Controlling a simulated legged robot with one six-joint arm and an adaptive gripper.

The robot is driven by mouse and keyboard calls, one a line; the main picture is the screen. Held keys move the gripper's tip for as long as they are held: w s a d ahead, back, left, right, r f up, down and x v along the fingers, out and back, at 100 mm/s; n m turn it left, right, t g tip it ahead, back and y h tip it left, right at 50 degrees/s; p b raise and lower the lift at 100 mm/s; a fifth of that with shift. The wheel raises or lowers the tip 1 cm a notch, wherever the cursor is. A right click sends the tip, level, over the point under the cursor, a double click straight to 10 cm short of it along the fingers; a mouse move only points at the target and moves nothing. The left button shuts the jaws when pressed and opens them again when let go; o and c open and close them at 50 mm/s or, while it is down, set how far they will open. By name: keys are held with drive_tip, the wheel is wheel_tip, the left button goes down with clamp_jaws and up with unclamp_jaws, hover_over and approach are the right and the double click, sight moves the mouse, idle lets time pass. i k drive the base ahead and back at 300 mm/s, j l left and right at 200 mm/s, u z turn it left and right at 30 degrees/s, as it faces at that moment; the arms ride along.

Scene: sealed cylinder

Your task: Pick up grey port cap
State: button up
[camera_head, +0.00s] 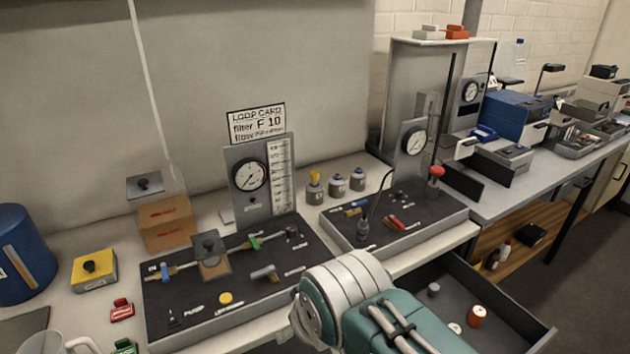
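A small grey cylinder (433,289), which looks like the grey port cap, sits in the open dark drawer (515,318) at the lower right. An orange-brown jar (477,316) and a small pale disc (454,328) lie in the same drawer, in front of the grey cylinder. My white and teal arm reaches across the bottom middle, left of these items, and covers part of the drawer. My gripper's fingers do not show.
A black panel (185,308) with a gauge board (262,172) stands on the bench. A second black panel (440,218) stands to its right, above the drawer. Several grey weights line the back, including one (337,187). A blue drum (22,252) stands far left.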

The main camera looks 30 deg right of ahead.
sight(433, 289)
drive_tip(key=z, duration=1.75)
